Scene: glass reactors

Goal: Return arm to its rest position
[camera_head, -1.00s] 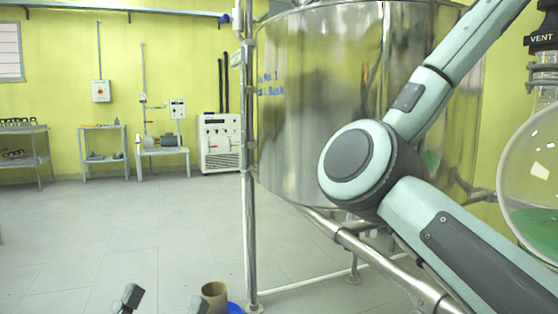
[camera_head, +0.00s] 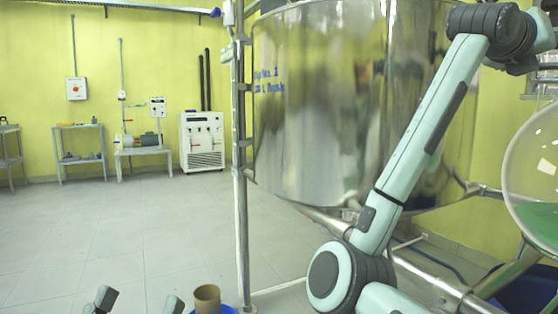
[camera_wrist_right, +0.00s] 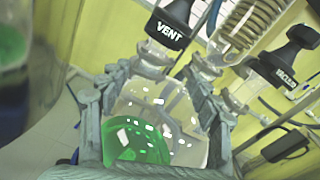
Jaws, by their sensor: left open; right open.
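My right arm (camera_head: 410,150) rises from the bottom centre to the upper right of the head view, in front of the steel vessel. Its gripper is outside that view. In the right wrist view my right gripper (camera_wrist_right: 152,82) has its fingers apart. Between and beyond them is a round glass vessel with green liquid (camera_wrist_right: 140,142); I cannot tell whether they touch it. My left gripper (camera_head: 139,301) is open at the bottom left of the head view, with only its fingertips showing.
A large steel vessel (camera_head: 320,110) on a pipe frame fills the centre. A glass globe (camera_head: 535,160) with green liquid is at the right edge. A brown cylinder (camera_head: 206,298) stands at the bottom. The tiled floor (camera_head: 120,235) on the left is clear.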

